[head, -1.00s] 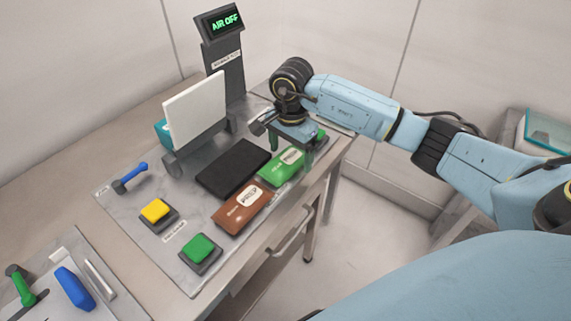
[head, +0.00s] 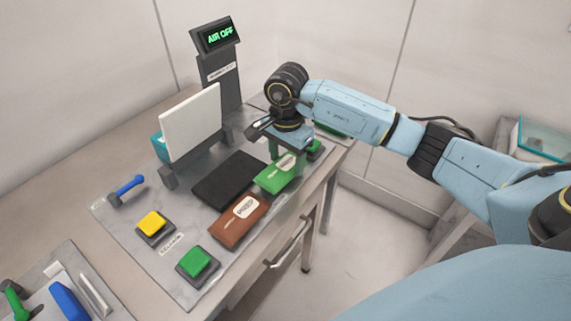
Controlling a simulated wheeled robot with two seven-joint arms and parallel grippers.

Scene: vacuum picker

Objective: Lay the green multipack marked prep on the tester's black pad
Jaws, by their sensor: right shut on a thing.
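The green multipack (head: 275,179) lies on the tester's plate, to the right of the black pad and behind the brown pack. Its white label is partly covered and I cannot read it. My right gripper (head: 286,163) points down and is shut on the green multipack, hiding its far end. I cannot tell whether the pack is off the plate. The tester's black pad (head: 228,181) is flat and bare, just left of the pack. My left gripper is not in view.
A brown pack (head: 236,222) with a white label lies in front. Yellow (head: 151,223) and green (head: 195,262) buttons and a blue lever (head: 128,187) stand on the plate. A white upright panel (head: 190,122) stands behind the pad. The display (head: 216,36) reads AIR OFF.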

